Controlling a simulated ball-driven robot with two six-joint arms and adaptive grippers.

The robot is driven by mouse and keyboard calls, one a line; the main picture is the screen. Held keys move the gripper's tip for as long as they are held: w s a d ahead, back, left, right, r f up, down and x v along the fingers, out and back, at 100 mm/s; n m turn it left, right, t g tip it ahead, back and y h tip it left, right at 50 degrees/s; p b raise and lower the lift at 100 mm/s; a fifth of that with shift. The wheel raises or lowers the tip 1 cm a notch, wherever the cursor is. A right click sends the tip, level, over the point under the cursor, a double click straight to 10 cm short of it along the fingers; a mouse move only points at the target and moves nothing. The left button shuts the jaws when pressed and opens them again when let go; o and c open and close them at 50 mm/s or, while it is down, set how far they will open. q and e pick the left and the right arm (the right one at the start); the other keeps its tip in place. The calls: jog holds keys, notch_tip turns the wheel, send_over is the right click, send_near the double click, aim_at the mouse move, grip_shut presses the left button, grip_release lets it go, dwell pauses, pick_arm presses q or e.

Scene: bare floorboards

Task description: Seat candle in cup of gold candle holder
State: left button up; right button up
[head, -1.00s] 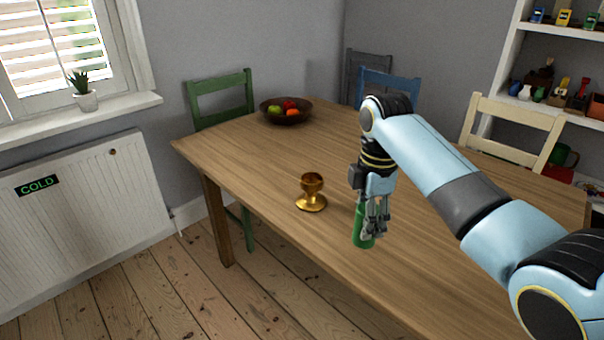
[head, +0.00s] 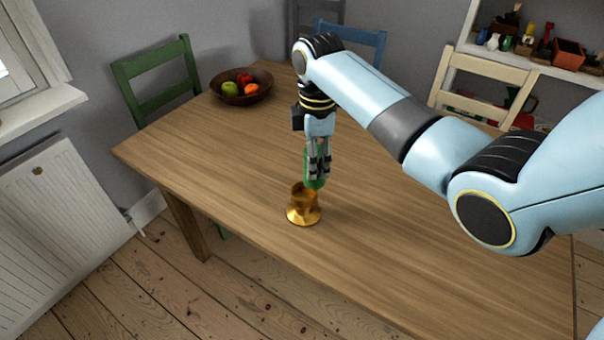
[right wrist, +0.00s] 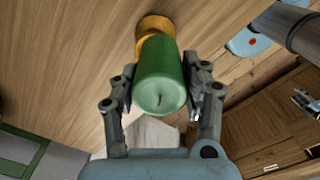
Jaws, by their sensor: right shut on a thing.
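My right gripper (head: 316,172) is shut on the green candle (head: 312,183) and holds it above the table. The gold candle holder (head: 303,214) stands upright on the table near its left edge. In the head view the candle's lower end is close to the holder's cup and slightly right of it; I cannot tell whether they touch. In the right wrist view the candle (right wrist: 160,82) sits between the two fingers, wick end towards the camera, and hides part of the holder (right wrist: 154,25). Small grey fingers (right wrist: 305,100) at that view's right edge look like my left gripper; their opening is unclear.
A brown bowl of fruit (head: 240,92) stands at the table's far left corner. A green chair (head: 160,80), a blue chair (head: 352,40) and a cream chair (head: 490,80) stand around the table (head: 400,240). The tabletop around the holder is clear.

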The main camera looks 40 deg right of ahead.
aim_at(304, 174)
jog(key=shift+w+a+f, duration=0.7)
jog(key=shift+w+f, duration=0.2)
jog(key=shift+f, duration=0.05)
notch_tip(304, 174, down, 3)
jog(key=shift+f, duration=0.2)
pick_arm(q)
jog(key=shift+w+f, duration=0.1)
jog(key=shift+w, duration=0.8)
pick_arm(e)
jog(key=shift+f, duration=0.15)
jog(key=o, duration=1.3)
jog(key=shift+f, duration=0.1)
jog(key=shift+c, duration=0.2)
jog(key=shift+r, duration=0.3)
notch_tip(304, 174, up, 12)
jog(key=shift+f, duration=0.1)
pick_arm(q)
jog(key=shift+w+r, duration=0.2)
jog(key=shift+r, duration=0.15)
